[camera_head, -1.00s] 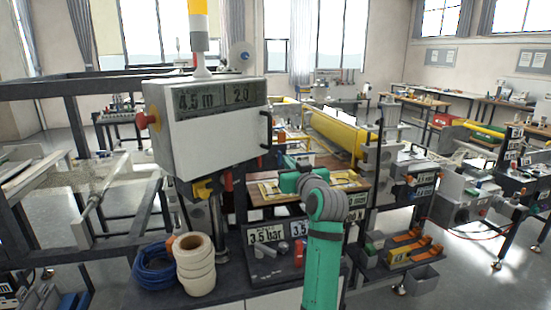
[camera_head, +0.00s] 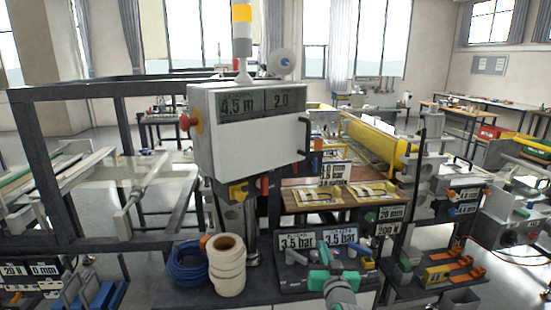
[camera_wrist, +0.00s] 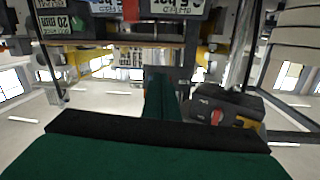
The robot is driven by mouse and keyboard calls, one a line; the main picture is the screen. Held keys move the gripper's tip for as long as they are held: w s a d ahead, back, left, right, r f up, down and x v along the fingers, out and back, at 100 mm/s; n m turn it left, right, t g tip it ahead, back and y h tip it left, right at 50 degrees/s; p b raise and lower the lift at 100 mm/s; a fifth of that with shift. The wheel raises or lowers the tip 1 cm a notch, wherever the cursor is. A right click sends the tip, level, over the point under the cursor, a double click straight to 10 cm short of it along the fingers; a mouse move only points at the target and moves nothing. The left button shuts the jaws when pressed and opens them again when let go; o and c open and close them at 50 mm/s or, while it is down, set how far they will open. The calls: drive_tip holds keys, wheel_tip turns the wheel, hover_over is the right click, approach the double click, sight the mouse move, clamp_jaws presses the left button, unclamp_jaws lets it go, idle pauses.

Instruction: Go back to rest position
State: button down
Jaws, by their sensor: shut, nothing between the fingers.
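My gripper (camera_wrist: 155,128) fills the bottom of the wrist view as a wide dark green body with a black front edge. It is shut and nothing shows held in it. In the head view a teal and grey part of my arm (camera_head: 340,291) shows low at the bottom edge, in front of the bench panel with the 3.5 bar displays (camera_head: 297,241). The fingertips cannot be made out in the head view.
A white control box (camera_head: 245,135) stands above the bench. A cream tape stack (camera_head: 227,268) and a blue cable coil (camera_head: 187,262) lie left of my arm. A wooden table (camera_head: 300,207) with yellow-edged sheets is behind. Orange-handled tools (camera_head: 466,262) are at right.

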drive_tip(key=s+a+f+m+g+h, duration=0.1)
drive_tip(key=s+a+f, duration=0.3)
drive_tip(key=s+f, duration=0.8)
drive_tip(key=s+a+f+h, duration=0.1)
drive_tip(key=s+a+f, duration=0.3)
drive_tip(key=s+f, duration=0.8)
drive_tip(key=s+a+f, duration=0.1)
drive_tip(key=s+a, duration=0.1)
drive_tip(key=s, duration=0.7)
drive_tip(key=s+a+f, duration=0.2)
drive_tip(key=s, duration=0.7)
drive_tip(key=s+a+r+n, duration=0.1)
drive_tip(key=s+r, duration=0.2)
drive_tip(key=s, duration=0.4)
drive_tip(key=s+a+r+g+y, duration=0.1)
drive_tip(key=s+r, duration=0.2)
drive_tip(key=s, duration=0.4)
drive_tip(key=shift+s+a+r+n, duration=0.2)
drive_tip(key=shift+s+a+n, duration=0.2)
drive_tip(key=shift+w, duration=0.1)
